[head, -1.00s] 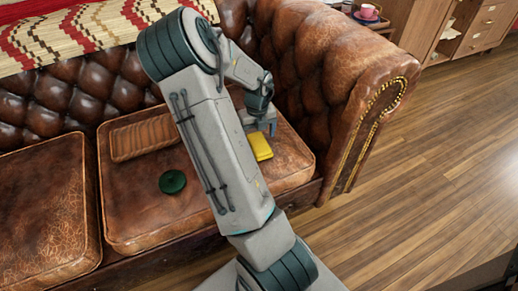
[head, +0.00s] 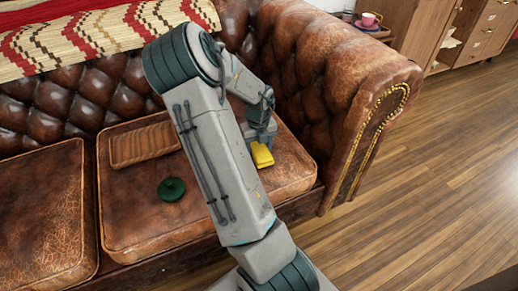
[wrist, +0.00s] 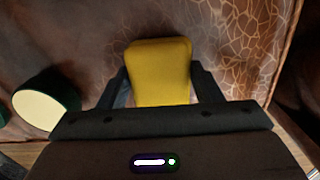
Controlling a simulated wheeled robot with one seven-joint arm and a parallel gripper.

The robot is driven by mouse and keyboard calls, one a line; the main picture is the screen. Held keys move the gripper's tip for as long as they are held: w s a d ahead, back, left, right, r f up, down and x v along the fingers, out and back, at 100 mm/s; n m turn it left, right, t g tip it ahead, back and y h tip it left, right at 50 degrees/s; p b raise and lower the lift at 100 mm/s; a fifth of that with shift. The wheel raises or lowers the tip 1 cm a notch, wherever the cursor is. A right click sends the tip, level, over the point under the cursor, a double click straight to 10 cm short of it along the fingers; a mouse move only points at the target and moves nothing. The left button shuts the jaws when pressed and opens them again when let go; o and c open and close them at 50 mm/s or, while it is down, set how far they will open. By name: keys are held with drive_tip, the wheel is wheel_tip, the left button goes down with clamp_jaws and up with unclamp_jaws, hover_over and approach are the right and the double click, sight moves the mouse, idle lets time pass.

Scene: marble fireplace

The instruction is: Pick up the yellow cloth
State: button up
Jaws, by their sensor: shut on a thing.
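The yellow cloth (head: 262,155) is a small folded block on the right seat cushion of the brown leather sofa. In the wrist view the cloth (wrist: 160,70) lies between the two dark fingers of my gripper (wrist: 161,92). My gripper (head: 262,140) is shut on the cloth from above, in the head view. Part of the cloth is hidden by the gripper. I cannot tell whether the cloth is clear of the cushion.
A brown wooden tray (head: 145,145) and a dark green round object (head: 172,189) are on the same cushion (head: 130,220), left of my arm. The sofa's armrest (head: 350,95) rises to the right. A pink cup (head: 368,19) stands on a side table behind it.

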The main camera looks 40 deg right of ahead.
sight(258, 146)
wheel_tip(258, 146, up, 4)
drive_tip(key=p, duration=0.2)
drive_tip(key=shift+r+p, duration=0.25)
drive_tip(key=shift+p, duration=0.1)
drive_tip(key=s+r+p, duration=0.4)
drive_tip(key=s+r, duration=0.2)
drive_tip(key=s, duration=0.5)
drive_tip(key=shift+s+d+r, duration=0.2)
drive_tip(key=shift+s+d, duration=0.1)
drive_tip(key=shift+o, duration=0.4)
